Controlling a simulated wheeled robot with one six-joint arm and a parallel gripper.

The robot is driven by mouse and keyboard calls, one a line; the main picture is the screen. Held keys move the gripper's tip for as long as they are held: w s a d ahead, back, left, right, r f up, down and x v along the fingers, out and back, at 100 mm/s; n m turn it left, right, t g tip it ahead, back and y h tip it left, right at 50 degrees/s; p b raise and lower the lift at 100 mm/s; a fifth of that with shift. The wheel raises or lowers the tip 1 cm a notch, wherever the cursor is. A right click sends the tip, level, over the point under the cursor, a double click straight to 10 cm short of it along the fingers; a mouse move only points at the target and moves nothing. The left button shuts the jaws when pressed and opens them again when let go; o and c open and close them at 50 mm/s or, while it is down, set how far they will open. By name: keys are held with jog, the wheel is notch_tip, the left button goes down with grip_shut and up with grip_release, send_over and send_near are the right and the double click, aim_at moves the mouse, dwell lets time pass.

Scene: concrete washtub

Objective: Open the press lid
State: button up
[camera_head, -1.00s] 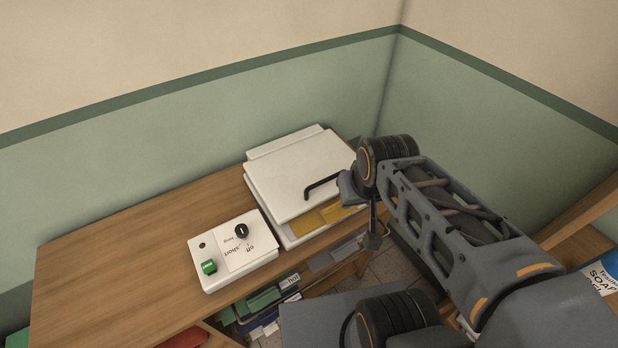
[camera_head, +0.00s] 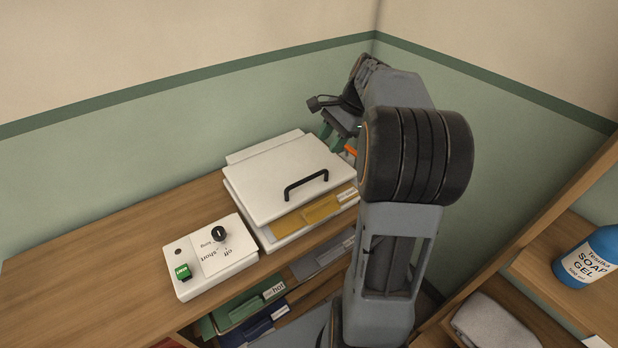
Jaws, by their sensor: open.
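The press is a white box on the wooden bench, with a flat white lid (camera_head: 270,180) on top. A black bar handle (camera_head: 306,184) stands on the lid near its front edge. The lid lies low over the white base (camera_head: 268,238), and a yellow piece (camera_head: 312,212) shows in the front gap between them. My gripper (camera_head: 331,138) is open, above and behind the lid's right rear part, apart from the handle. My arm partly hides it, and I cannot tell whether it touches the lid.
A white control box (camera_head: 212,262) with a black knob (camera_head: 219,233) and green switch (camera_head: 183,272) stands left of the press. Folders (camera_head: 250,305) fill the shelf below. A blue soap bottle (camera_head: 590,258) and grey cloth (camera_head: 492,328) are at right. The bench's left side is clear.

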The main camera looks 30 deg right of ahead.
aim_at(307, 178)
jog(key=b+x, duration=0.1)
jog(key=x, duration=1.2)
grip_shut()
